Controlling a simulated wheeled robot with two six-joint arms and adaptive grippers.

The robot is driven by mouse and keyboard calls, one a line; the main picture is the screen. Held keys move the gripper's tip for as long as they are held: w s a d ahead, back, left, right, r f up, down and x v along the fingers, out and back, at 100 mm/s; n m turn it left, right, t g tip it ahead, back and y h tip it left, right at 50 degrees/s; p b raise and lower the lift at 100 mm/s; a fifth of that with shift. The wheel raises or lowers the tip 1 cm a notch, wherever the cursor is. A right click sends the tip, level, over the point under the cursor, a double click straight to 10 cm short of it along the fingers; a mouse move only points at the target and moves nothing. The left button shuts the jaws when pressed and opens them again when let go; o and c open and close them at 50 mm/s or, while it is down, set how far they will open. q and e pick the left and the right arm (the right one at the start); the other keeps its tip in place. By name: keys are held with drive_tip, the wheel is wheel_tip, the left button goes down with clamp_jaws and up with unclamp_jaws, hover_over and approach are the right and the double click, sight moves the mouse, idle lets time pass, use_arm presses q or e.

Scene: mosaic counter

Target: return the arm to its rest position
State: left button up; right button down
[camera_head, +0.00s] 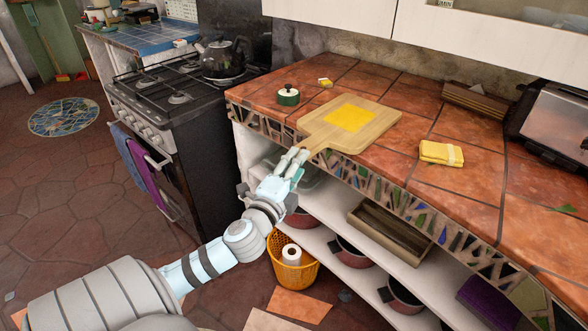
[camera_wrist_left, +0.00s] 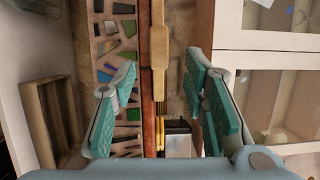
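My left gripper (camera_head: 298,153) is at the front edge of the mosaic counter, close to the handle of a wooden board (camera_head: 380,130). In the left wrist view its two teal-padded fingers (camera_wrist_left: 163,100) are spread wide apart. The board shows there edge-on as a narrow wooden strip (camera_wrist_left: 158,48) in the gap, beyond the fingers. No contact with the fingers is visible, and nothing is held. A yellow square (camera_head: 350,118) lies on the board. My left arm reaches in from the lower left. My right gripper is in neither view.
A green pot with a lid (camera_head: 288,97) and a folded yellow cloth (camera_head: 441,153) are on the counter (camera_head: 480,185). A toaster (camera_head: 555,125) stands at the right. Shelves below hold pots and a wooden tray (camera_head: 390,235). A stove (camera_head: 185,110) with a kettle (camera_head: 222,60) stands left.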

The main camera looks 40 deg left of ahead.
use_arm(q)
drive_tip(key=s+a+f+n+g+p, duration=0.1)
drive_tip(key=s+a+f+n+g, duration=0.2)
drive_tip(key=f, duration=0.7)
drive_tip(key=s+a+f+n+g+h+p, duration=0.1)
drive_tip(key=s+f+n+g, duration=0.2)
drive_tip(key=f, duration=0.7)
drive_tip(key=s+a+f+n+g+p, duration=0.15)
drive_tip(key=s+f, duration=0.35)
drive_tip(key=f, duration=0.6)
drive_tip(key=s+d+f+n+g+h+p, duration=0.1)
drive_tip(key=s+d+f+n+g, duration=0.15)
drive_tip(key=s+f, duration=0.4)
drive_tip(key=s+d+f+n+g+h+p, duration=0.1)
drive_tip(key=s+d+f+n+g+p, duration=0.15)
drive_tip(key=s+f, duration=0.4)
drive_tip(key=s+d+f+n+g+h+p, duration=0.1)
drive_tip(key=s+d+g, duration=0.3)
drive_tip(key=s+d, duration=0.8)
drive_tip(key=s+n+p, duration=0.1)
drive_tip(key=s, duration=0.3)
drive_tip(key=shift+s+d+f+h, duration=0.25)
drive_tip(key=shift+d+f+h, duration=0.05)
drive_tip(key=shift+d+f, duration=0.1)
drive_tip(key=shift+a, duration=0.1)
